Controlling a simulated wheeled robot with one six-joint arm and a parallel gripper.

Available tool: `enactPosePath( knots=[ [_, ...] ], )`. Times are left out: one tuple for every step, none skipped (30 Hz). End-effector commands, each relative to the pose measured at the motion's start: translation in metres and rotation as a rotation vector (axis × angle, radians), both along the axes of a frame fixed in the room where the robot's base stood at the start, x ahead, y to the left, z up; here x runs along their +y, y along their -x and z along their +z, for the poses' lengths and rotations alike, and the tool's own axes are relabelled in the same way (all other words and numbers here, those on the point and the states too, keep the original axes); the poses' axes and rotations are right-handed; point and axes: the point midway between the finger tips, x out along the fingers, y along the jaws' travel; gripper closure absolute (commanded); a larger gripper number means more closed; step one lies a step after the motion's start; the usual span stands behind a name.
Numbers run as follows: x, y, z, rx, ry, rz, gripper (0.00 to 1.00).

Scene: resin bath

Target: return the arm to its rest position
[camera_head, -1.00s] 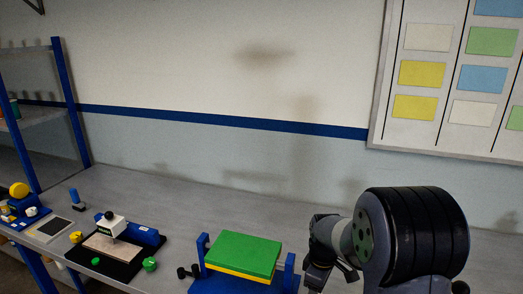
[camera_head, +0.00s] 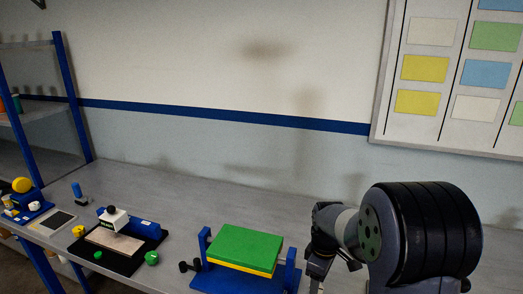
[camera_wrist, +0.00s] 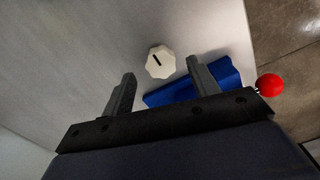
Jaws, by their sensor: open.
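My gripper (camera_wrist: 158,92) shows in the wrist view with its two dark fingers spread apart and nothing between them. It is over the grey bench (camera_wrist: 80,60). A white knob (camera_wrist: 160,62) with a dark slot lies beyond the fingertips, apart from them. A blue block (camera_wrist: 228,75) lies beside and partly behind the right finger. In the head view my arm stands at the lower right, and the gripper's fingertips there are too cut off to tell.
A green and yellow block on a blue stand (camera_head: 244,246) is left of my arm. Further left are a black mat (camera_head: 130,262) with a white-topped device and a tablet (camera_head: 55,222). A red ball (camera_wrist: 270,85) is near the bench edge.

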Motion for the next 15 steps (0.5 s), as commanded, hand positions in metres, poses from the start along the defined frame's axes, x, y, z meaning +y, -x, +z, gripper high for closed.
enactPosePath(
  knots=[
    [0.0,-0.001,0.012,-0.006,0.0,0.0,0.43],
    [0.0,-0.001,0.018,-0.006,0.0,0.0,0.43],
    [0.0,-0.001,0.026,-0.006,0.0,0.0,0.43],
    [0.0,-0.001,0.032,-0.006,0.0,0.0,0.43],
    [0.0,-0.001,0.038,-0.006,0.0,0.0,0.43],
    [0.0,-0.001,0.046,-0.006,0.0,0.0,0.43],
    [0.0,-0.001,0.052,-0.004,0.0,0.0,0.43],
    [0.0,-0.001,0.058,-0.006,0.0,0.0,0.43],
    [0.0,-0.001,0.066,-0.006,0.0,0.0,0.43],
    [0.0,-0.001,0.072,-0.004,0.0,0.0,0.43],
    [0.0,-0.001,0.078,-0.006,0.0,0.0,0.43],
    [0.0,0.001,0.069,0.004,0.0,0.0,0.43],
    [0.0,0.001,0.061,0.008,0.0,0.0,0.43],
    [0.0,0.001,0.055,0.007,0.0,0.0,0.43],
    [0.0,0.001,0.047,0.007,0.0,0.0,0.43]
  ],
)
